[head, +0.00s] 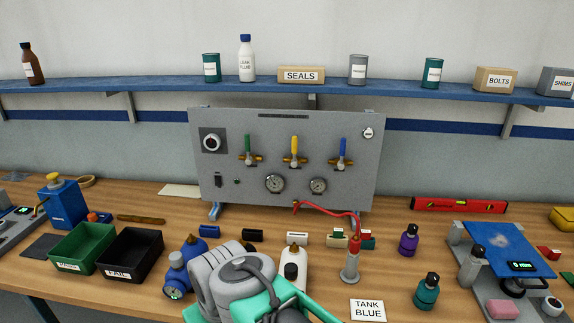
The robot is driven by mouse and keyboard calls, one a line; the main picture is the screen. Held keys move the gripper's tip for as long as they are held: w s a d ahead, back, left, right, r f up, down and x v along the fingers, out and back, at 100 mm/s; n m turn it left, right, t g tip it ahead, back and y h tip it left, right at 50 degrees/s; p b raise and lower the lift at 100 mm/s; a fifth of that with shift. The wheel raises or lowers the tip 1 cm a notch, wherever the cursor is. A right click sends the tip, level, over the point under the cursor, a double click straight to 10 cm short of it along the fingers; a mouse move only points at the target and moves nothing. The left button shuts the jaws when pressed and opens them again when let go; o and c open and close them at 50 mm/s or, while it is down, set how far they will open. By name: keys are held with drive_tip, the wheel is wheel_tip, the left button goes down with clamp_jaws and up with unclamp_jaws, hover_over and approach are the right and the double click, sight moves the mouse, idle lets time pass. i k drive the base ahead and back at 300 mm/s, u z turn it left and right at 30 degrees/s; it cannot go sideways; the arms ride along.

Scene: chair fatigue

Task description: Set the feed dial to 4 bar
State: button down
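A grey upright panel (330,125) stands at the back of the bench. My arm shows in grey and teal at the bottom centre, in front of the panel. My gripper's fingers do not show.
Three valves with green (247,143), yellow (294,146) and blue (343,148) handles are on the panel. A red hose (330,210) runs to a grey cylinder (350,262). Green (82,248) and black (130,252) bins stand left. A blue shelf (150,87) runs above.

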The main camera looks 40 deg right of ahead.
sight(213, 142)
drive_tip(key=k, duration=0.6)
drive_tip(key=u, duration=0.55)
drive_tip(key=i, duration=1.2)
drive_tip(key=u, duration=0.15)
